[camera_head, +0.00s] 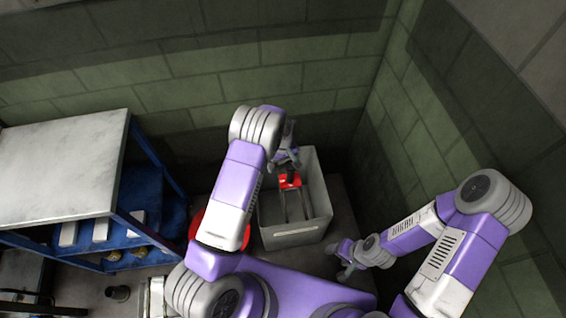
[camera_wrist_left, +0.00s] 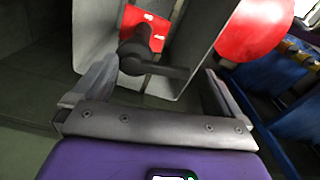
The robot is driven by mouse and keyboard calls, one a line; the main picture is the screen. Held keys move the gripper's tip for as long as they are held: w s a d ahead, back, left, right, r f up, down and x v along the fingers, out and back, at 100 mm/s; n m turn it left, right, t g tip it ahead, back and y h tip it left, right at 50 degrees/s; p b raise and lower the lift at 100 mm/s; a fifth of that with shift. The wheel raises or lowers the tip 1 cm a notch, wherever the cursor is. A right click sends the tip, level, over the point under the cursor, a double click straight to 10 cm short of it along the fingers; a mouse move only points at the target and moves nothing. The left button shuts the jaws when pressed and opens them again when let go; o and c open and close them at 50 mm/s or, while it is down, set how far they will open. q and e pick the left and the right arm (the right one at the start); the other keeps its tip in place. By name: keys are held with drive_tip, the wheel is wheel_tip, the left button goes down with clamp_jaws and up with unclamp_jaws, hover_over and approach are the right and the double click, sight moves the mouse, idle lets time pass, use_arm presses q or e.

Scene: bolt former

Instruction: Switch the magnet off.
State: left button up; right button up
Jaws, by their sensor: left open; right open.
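The magnet is a red block (camera_head: 290,180) with a black part on top, inside a grey open bin (camera_head: 291,236). In the left wrist view the magnet's red body (camera_wrist_left: 146,22) carries a black lever (camera_wrist_left: 150,62). The lever's arm points right, between the two fingers. My left gripper (camera_head: 287,158) is over the bin, just beyond the magnet in the head view. Its open fingers show in the left wrist view (camera_wrist_left: 160,72), one on each side of the lever; I cannot tell if either touches it. My right gripper (camera_head: 346,262) is open, low down right of the bin.
A blue bench with a pale top (camera_head: 60,165) stands at the left, with white blocks on its lower shelf. A round red thing (camera_wrist_left: 252,28) is beside the bin, partly hidden by my left arm in the head view. Brick walls close off the back and right.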

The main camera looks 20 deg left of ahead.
use_arm(q)
drive_tip(key=shift+c, duration=0.2)
drive_tip(key=c, duration=0.8)
drive_tip(key=shift+w+a+m+b, duration=0.15)
drive_tip(key=shift+m+b, duration=0.1)
drive_tip(key=shift+m, duration=0.4)
drive_tip(key=shift+w+m+b, duration=0.1)
drive_tip(key=shift+m+b, duration=0.1)
drive_tip(key=shift+m, duration=0.45)
drive_tip(key=o, duration=0.8)
drive_tip(key=shift+o, duration=0.2)
drive_tip(key=shift+r+p, duration=1.05)
drive_tip(key=shift+r, duration=2.75)
